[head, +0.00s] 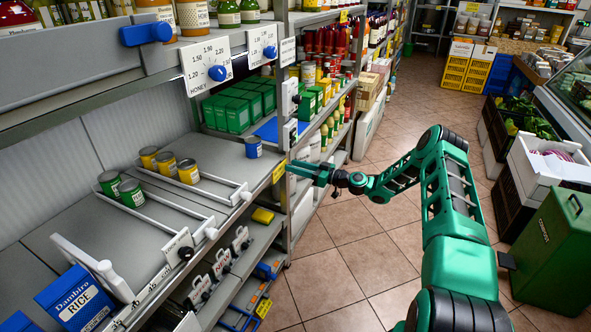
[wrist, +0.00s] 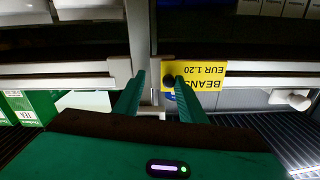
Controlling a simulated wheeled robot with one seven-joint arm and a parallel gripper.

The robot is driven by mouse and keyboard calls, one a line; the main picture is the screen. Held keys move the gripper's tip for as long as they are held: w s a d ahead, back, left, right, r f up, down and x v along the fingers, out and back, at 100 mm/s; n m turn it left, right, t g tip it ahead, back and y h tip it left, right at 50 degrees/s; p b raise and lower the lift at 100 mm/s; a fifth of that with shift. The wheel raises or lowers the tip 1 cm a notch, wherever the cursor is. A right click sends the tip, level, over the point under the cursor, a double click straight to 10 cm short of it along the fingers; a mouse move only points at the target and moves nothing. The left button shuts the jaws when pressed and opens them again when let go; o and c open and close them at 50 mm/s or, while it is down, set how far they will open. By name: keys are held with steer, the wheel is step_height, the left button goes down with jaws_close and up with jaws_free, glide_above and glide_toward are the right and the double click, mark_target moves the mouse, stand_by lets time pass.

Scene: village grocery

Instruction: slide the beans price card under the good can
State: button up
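The yellow beans price card (head: 279,172) is on the front edge of the shelf, close to the upright post. In the wrist view the card (wrist: 205,72) appears upside down and reads BEANS EUR 1.20, with a dark round knob at its left end. My gripper (wrist: 160,78) is open and empty, its right fingertip at the card's knob end; whether they touch is unclear. In the head view my gripper (head: 297,172) is just right of the card. A blue can (head: 253,147) stands behind the card. Yellow cans (head: 188,171) and green cans (head: 131,193) stand farther left. Which can is good is not clear.
White rails (head: 205,217) divide the shelf. The upright post (head: 285,120) stands beside my gripper. A blue rice box (head: 75,298) is at the lower left, and a green bin (head: 550,245) stands on the right. The tiled aisle (head: 340,250) is clear.

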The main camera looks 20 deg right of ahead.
steer(key=v, duration=1)
steer(key=shift+s+d, duration=0.2)
steer(key=shift+d, duration=0.15)
steer(key=s+a+r+g+h, duration=0.2)
steer(key=s+a+r+g, duration=0.15)
steer(key=g, duration=0.25)
steer(key=s+d+r+m+g+h, duration=0.1)
steer(key=s+r+m+g+h, duration=0.3)
steer(key=s, duration=0.6)
steer(key=s+d+r+m+h, duration=0.1)
steer(key=s+d+r+h, duration=0.1)
steer(key=s+r, duration=0.65)
steer(key=s+d+r+m+g+h, duration=0.1)
steer(key=s+r+m+g+h, duration=0.2)
steer(key=s, duration=0.9)
steer(key=s+r+m, duration=0.2)
steer(key=s, duration=0.7)
steer(key=s+r+m+h, duration=0.1)
steer(key=s+m, duration=0.2)
steer(key=s, duration=0.7)
steer(key=shift+s+a+r+m+h, duration=0.2)
steer(key=shift+r+m+h, duration=0.1)
steer(key=shift+r, duration=0.1)
